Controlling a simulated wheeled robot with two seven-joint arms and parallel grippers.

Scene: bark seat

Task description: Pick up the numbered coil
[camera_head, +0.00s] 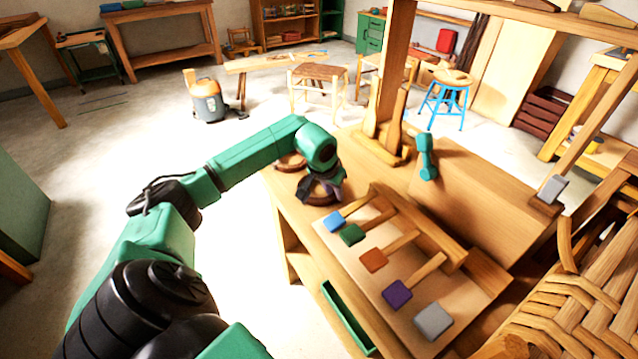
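My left arm reaches in from the left over the near left corner of the wooden bench (285,215). My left gripper (319,190) is small and dark and points down at a round brown coil (320,198) on the bench top. The gripper covers part of this coil, and I cannot tell whether its fingers touch or hold it. A second round brown coil (289,161) lies just behind, partly hidden by my arm. No number is readable on either coil. My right gripper is not in view.
A board with several handled blocks, including a blue one (333,222) and a purple one (397,293), lies right of the gripper. A wooden post (391,75) and a teal tool (427,157) stand behind. A woven seat (575,310) is at lower right.

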